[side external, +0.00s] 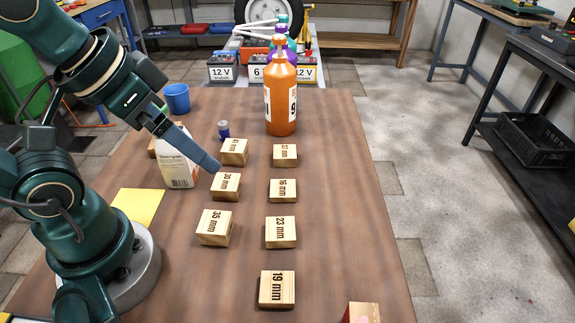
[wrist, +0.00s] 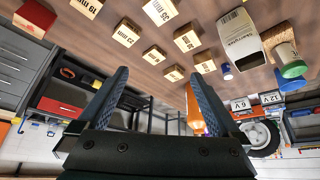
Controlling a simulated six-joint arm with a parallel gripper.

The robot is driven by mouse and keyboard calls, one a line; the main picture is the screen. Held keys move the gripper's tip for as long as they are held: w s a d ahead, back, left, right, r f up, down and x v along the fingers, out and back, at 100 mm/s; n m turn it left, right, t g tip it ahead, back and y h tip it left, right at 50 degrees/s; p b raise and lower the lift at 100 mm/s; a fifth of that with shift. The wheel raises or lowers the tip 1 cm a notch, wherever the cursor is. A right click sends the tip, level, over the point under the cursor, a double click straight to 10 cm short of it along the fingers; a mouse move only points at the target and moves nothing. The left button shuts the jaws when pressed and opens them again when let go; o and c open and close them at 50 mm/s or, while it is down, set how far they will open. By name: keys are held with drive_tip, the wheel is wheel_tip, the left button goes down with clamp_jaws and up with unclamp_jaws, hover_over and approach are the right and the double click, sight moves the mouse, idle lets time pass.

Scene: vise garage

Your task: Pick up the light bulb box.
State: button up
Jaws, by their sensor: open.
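A white carton (side external: 178,158) with printed lettering stands upright on the brown table, left of the wooden blocks; it also shows in the wrist view (wrist: 237,36). It is the likeliest light bulb box, but I cannot read its label surely. A red-sided box (side external: 361,313) with a pale top is cut off at the bottom edge of the side view. My gripper (side external: 214,166) is in front of the carton's right side in the side view, pointing toward the blocks. In the wrist view, its two blue fingers (wrist: 159,74) are spread with nothing held between them.
Several wooden blocks with millimetre labels (side external: 281,232) stand in two rows. An orange bottle (side external: 280,100) stands at the back. A blue cup (side external: 177,98), a small blue-capped item (side external: 223,130) and a yellow sheet (side external: 139,205) are nearby. The table's right strip (side external: 345,190) is clear.

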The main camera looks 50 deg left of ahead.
wheel_tip(320, 180, up, 3)
drive_tip(key=m+y, duration=1.3)
drive_tip(key=m, duration=1)
hover_over(175, 158)
drive_tip(key=s+d, duration=0.1)
drive_tip(key=d, duration=0.3)
drive_tip(key=f, duration=1.2)
drive_tip(key=shift+s+a+f, duration=0.25)
drive_tip(key=shift+f, duration=0.55)
drive_tip(key=shift+x, duration=2.55)
